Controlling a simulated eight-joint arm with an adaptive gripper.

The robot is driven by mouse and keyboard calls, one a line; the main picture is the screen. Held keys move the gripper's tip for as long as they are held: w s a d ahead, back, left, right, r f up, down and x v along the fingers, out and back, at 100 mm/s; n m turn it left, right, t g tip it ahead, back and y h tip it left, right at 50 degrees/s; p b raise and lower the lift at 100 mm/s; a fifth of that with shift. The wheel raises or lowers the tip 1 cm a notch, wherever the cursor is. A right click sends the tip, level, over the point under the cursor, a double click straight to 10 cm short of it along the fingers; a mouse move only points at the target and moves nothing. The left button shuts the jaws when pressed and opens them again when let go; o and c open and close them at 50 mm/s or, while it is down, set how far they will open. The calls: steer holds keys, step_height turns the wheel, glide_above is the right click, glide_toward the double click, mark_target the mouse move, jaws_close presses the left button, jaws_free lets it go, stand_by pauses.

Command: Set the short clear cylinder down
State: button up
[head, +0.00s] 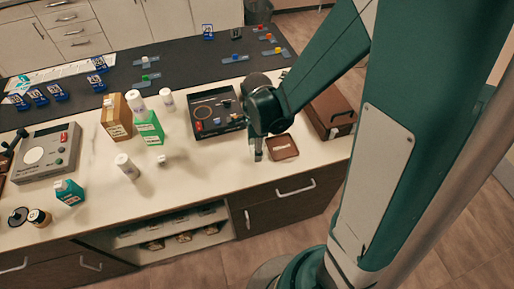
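My gripper (258,152) points down over the front part of the white counter, just left of a small brown square tray (283,147). Its fingers are small and grey in this view. I cannot make out whether a clear cylinder is between them. A small pale, partly see-through object (163,159) stands on the counter left of the gripper, beside a white bottle. It may be a short clear cylinder, but it is too small to be sure.
A black device (213,112) stands behind and left of my gripper, and a brown case (333,112) to the right. The counter's front middle (205,180) is clear.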

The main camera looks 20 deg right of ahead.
steer(key=shift+o, duration=0.7)
steer(key=shift+r, duration=0.25)
steer(key=shift+r+p, duration=1.25)
steer(key=shift+r, duration=4.65)
steer(key=shift+r, duration=0.1)
steer(key=s+d+r+n+t, duration=0.2)
steer(key=s+r+n, duration=0.3)
steer(key=r+n, duration=0.3)
steer(key=s+d+r+n+t, duration=0.2)
steer(key=s+r+n+t, duration=0.3)
steer(key=r+n, duration=0.3)
steer(key=shift+n, duration=2.1)
steer(key=shift+s, duration=0.1)
